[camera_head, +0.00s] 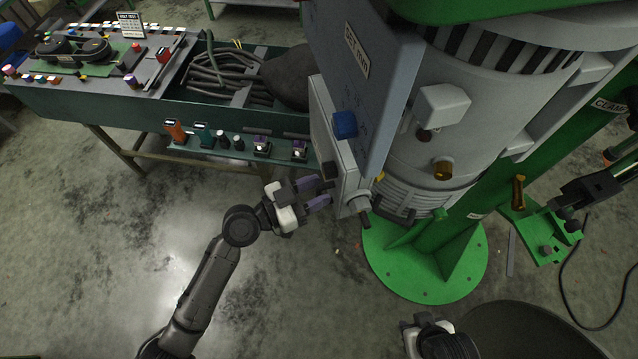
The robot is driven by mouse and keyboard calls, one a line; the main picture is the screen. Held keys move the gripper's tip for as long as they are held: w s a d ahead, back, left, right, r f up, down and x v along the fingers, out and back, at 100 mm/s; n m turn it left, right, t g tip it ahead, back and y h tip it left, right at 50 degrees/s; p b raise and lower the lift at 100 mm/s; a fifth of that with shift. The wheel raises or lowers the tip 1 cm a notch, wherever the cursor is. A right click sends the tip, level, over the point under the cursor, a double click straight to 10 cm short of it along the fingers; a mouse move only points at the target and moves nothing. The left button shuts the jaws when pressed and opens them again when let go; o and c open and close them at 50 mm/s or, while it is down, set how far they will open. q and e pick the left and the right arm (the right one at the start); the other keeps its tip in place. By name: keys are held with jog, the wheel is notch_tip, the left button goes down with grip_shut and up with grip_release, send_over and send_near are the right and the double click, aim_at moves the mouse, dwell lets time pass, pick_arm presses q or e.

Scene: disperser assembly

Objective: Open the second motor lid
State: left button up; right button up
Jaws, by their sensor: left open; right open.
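The large grey motor (480,110) stands upright on a green stand with a round green base (430,265). A blue-grey panel (385,45) with a label and a blue knob (344,124) hangs on its left side. Which of these is the second motor lid I cannot tell. My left gripper (319,191) is open, its purple fingers pointing right, close to the pale box's lower left side; contact is unclear. My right gripper (428,338) is at the bottom edge, partly visible, apart from the motor.
A green workbench (130,105) at upper left holds tools, a labelled sign and a bin of dark cables (225,75). Its lower shelf (285,157) carries several small tools. A black device (590,190) stands at right. A cable lies on the floor.

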pick_arm(q)
jog(key=shift+w+d, duration=0.2)
jog(key=shift+d, duration=0.25)
grip_shut()
jog(key=shift+f, duration=0.1)
